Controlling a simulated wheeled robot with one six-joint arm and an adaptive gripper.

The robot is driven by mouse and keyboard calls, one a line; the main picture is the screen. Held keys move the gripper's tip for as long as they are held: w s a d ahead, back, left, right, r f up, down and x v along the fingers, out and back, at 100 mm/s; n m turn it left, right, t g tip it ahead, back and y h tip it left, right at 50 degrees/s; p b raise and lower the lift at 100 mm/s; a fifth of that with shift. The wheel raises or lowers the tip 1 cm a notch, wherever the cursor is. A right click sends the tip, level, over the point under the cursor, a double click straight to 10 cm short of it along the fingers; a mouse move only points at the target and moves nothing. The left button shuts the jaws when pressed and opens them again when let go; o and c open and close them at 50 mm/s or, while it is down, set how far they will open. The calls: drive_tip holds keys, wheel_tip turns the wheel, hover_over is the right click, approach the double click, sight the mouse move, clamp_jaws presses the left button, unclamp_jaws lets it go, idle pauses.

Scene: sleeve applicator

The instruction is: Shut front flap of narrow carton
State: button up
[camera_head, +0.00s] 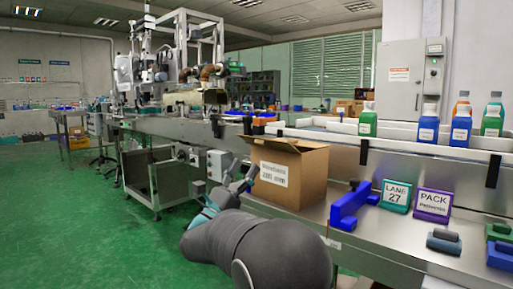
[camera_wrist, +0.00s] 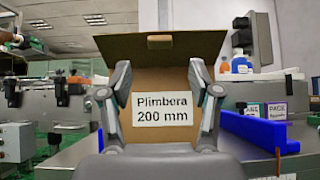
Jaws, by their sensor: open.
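The narrow carton (camera_head: 300,178) is a brown cardboard box on the steel bench, with a white "Plimbera 200 mm" label on its near face. Its front flap (camera_wrist: 160,46) is open and sticks outward above the labelled face, toward my gripper. The flap also shows in the head view (camera_head: 262,144). My gripper (camera_wrist: 160,74) is open and empty, its two fingers spread either side of the label, below the flap. In the head view my gripper (camera_head: 240,180) is just left of the carton, partly hidden by my arm. Whether the fingers touch the carton I cannot tell.
A blue bracket (camera_head: 350,207) stands on the bench right of the carton, with a green "LANE 27" sign (camera_head: 396,196) and a purple "PACK" sign (camera_head: 433,204) beyond it. A metal rail (camera_head: 400,153) runs behind. Bottles (camera_head: 460,127) stand at the back right.

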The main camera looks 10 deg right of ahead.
sight(259, 144)
drive_tip(key=p+x, duration=0.1)
drive_tip(key=x, duration=0.6)
clamp_jaws()
